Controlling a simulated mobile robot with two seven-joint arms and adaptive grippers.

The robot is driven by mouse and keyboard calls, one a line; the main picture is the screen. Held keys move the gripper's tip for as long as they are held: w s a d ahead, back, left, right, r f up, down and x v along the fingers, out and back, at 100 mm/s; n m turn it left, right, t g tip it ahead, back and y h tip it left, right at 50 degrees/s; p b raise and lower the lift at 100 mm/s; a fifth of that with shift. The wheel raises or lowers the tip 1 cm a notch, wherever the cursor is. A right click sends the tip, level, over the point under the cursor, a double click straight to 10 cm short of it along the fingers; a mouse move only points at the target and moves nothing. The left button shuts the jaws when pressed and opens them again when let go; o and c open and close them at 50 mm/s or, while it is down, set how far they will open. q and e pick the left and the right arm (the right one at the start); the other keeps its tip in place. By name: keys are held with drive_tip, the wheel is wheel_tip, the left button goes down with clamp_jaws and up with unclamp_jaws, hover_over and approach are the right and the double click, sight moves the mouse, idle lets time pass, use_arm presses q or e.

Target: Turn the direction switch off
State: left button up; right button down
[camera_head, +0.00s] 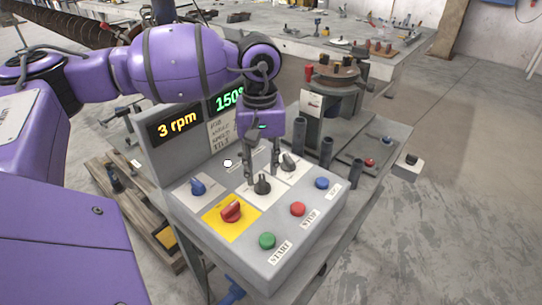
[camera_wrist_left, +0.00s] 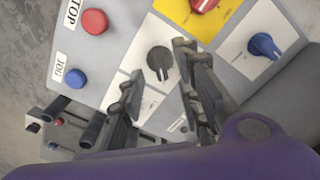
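The grey control panel (camera_head: 243,254) carries several knobs and buttons. A black knob (camera_head: 262,185) sits on a white plate in its middle; it also shows in the left wrist view (camera_wrist_left: 160,63). A second dark knob (camera_head: 289,161) is behind it, hidden by my fingers in the wrist view. I cannot read which one is the direction switch. My left gripper (camera_head: 263,174) points down over the panel, open and empty. In the wrist view its fingertips (camera_wrist_left: 161,62) are on either side of the black knob, with no visible grip. My right gripper is not in view.
A red knob (camera_head: 231,211) on yellow and a blue knob (camera_head: 198,187) are close by. Green START (camera_head: 267,240), red STOP (camera_head: 297,209) and blue JOG (camera_head: 321,183) buttons line the right edge. Displays read 3 rpm (camera_head: 176,126) and 150° (camera_head: 228,99). Dark posts (camera_head: 326,152) stand behind.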

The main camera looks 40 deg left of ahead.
sight(262, 180)
use_arm(q)
drive_tip(key=shift+w+f, duration=0.1)
drive_tip(key=shift+f, duration=2.05)
clamp_jaws()
